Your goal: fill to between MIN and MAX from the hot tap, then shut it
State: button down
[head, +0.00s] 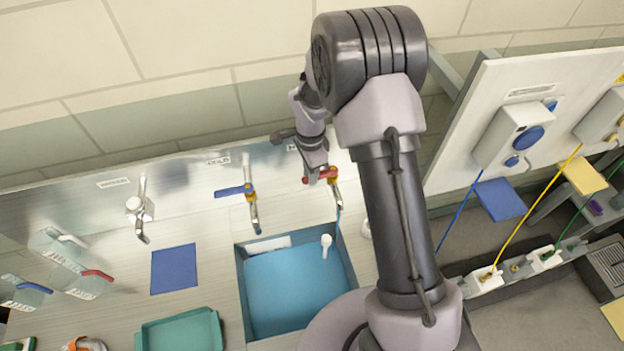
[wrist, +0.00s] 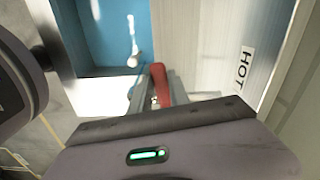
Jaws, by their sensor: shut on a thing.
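The hot tap (head: 334,186) stands on the steel back panel, with a red lever (head: 322,177) and a brass body. My gripper (head: 318,174) is shut on the red lever; the wrist view shows the lever (wrist: 160,84) between the fingers. A thin blue stream (head: 338,222) appears to run from the spout into the blue sink basin (head: 242,290). The basin's inside looks light blue, like water, and a white fitting (head: 326,241) stands at its far right. MIN and MAX marks cannot be read. The HOT label (wrist: 243,68) shows in the wrist view.
The cold tap (head: 250,196) with a blue lever and another tap (head: 140,207) stand to the left. Clear jugs (head: 72,262), a blue mat (head: 174,269) and a green tray (head: 180,333) lie left of the basin. A white panel (head: 530,95) stands at right.

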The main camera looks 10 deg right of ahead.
jog(key=shift+w+f+m+b, duration=0.2)
jog(key=shift+w+m+b, duration=0.35)
jog(key=shift+m+b, duration=0.35)
jog(key=shift+r, duration=0.25)
jog(key=c, duration=1.2)
grip_release()
jog(key=shift+w, duration=0.1)
jog(key=shift+c, duration=0.2)
notch_tip(320, 180, up, 17)
jog(key=p, duration=0.1)
jog(key=shift+r, duration=0.2)
